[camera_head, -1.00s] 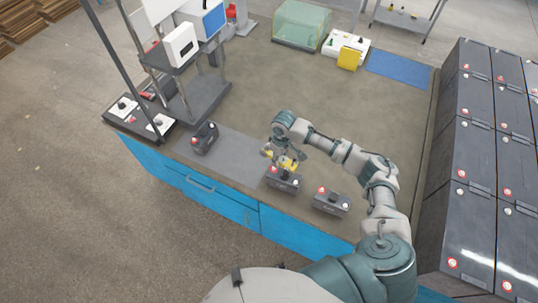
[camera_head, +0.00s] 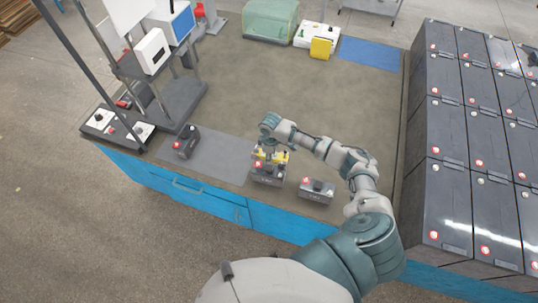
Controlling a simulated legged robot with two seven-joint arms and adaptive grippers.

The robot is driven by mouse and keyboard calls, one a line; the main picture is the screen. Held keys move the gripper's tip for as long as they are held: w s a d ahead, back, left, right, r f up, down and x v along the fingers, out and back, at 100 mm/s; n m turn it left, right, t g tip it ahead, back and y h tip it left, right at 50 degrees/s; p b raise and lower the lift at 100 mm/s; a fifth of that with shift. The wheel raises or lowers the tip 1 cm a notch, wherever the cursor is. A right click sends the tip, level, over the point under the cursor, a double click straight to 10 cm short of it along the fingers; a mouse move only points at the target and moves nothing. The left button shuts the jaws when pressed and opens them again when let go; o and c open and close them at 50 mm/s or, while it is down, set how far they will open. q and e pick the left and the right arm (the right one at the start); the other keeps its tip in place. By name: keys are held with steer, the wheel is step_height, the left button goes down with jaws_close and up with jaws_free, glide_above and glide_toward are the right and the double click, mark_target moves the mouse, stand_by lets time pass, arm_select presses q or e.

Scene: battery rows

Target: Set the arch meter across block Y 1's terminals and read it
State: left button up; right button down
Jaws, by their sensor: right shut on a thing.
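My right gripper (camera_head: 268,146) is shut on the yellow arch meter (camera_head: 281,157), low over the middle dark battery block (camera_head: 268,178) near the table's front edge. The meter lies along the top of that block, close to its red and white terminals. I cannot tell whether its feet touch them. The gripper hides part of the meter, and its reading cannot be made out. A second block (camera_head: 316,190) stands to the right and a third (camera_head: 186,144) to the left on a grey mat. The block labels are too small to read. My left gripper is not in view.
Tall racks of dark batteries (camera_head: 464,140) stand at the right. A stand with a white box (camera_head: 151,51) and a grey base (camera_head: 178,105) is at the left. A clear greenish case (camera_head: 270,20) and a blue mat (camera_head: 370,54) lie at the back. The table's middle is clear.

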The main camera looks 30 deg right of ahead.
steer(key=shift+f, duration=0.45)
steer(key=shift+f+b, duration=0.3)
steer(key=shift+f, duration=0.05)
steer(key=shift+a+f+b, duration=0.3)
steer(key=shift+f+b, duration=0.15)
steer(key=shift+f, duration=0.4)
steer(key=shift+a+f+b, duration=0.25)
steer(key=shift+f+b, duration=0.1)
steer(key=shift+f, duration=0.45)
steer(key=shift+d, duration=0.35)
steer(key=shift+a+p, duration=0.35)
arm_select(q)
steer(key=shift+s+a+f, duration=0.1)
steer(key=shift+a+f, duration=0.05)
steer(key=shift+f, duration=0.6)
arm_select(e)
steer(key=shift+a, duration=0.15)
steer(key=shift+d, duration=0.25)
